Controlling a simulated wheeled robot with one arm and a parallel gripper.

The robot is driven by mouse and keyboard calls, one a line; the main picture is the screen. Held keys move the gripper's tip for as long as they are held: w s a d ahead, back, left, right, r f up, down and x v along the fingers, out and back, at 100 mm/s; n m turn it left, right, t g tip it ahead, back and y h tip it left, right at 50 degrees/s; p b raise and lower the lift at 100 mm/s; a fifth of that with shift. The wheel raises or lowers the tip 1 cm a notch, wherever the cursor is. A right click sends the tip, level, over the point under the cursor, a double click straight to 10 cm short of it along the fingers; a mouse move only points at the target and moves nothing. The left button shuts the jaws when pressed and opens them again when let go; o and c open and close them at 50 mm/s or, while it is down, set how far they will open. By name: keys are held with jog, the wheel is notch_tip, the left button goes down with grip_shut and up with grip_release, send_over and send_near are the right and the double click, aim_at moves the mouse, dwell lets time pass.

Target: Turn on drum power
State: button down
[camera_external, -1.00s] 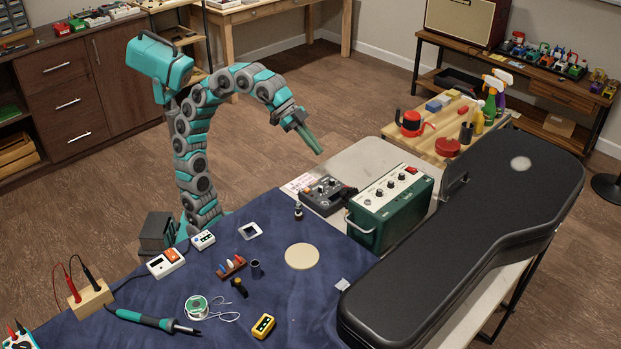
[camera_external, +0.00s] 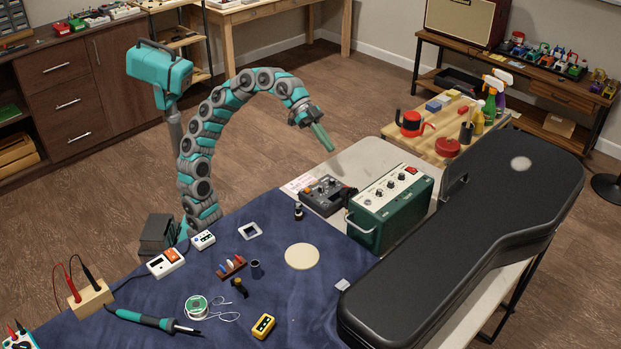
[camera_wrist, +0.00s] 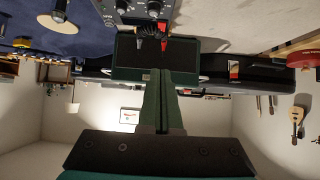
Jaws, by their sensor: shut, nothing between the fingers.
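A dark grey box with knobs (camera_external: 322,196), possibly the drum unit, sits on the pale table left of a green amplifier (camera_external: 385,212). The amplifier has a row of knobs and a red switch (camera_external: 411,170) on top. My gripper (camera_external: 329,146) is shut and empty, in the air above and behind the grey box, pointing down to the right. In the wrist view, my gripper's closed fingers (camera_wrist: 162,78) reach toward the amplifier's dark front (camera_wrist: 190,53), and the knobbed grey box (camera_wrist: 138,8) is at the top edge. I cannot make out a power switch on the grey box.
A long black case (camera_external: 470,230) lies right of the amplifier. The blue cloth (camera_external: 310,300) holds tools and a round pale disc (camera_external: 302,256). A wooden board (camera_external: 432,141) with a red pot is behind.

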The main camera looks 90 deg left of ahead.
send_over(348, 187)
jog(key=s+a, duration=0.2)
notch_tip(348, 187, down, 5)
jog(key=shift+s+r+b, duration=0.1)
jog(key=shift+s+b, duration=0.05)
jog(key=shift+b, duration=0.2)
jog(key=f, duration=0.3)
jog(key=shift+w+d+f+b, duration=0.1)
jog(key=shift+w+d+b, duration=0.2)
jog(key=shift+w+d, duration=0.05)
jog(key=shift+w+d+f, duration=0.1)
jog(key=shift+f, duration=0.5)
jog(key=shift+w+r+p, duration=0.1)
jog(key=shift+p, duration=0.25)
jog(key=shift+g+y+p, duration=0.3)
jog(key=shift+p, duration=0.25)
jog(key=shift+d+f, duration=0.1)
jog(key=shift+f, duration=0.3)
jog(key=shift+w, duration=0.1)
jog(key=shift+w+d+r+p, duration=0.4)
jog(key=shift+w+d+p, duration=0.1)
jog(key=shift+p, duration=0.15)
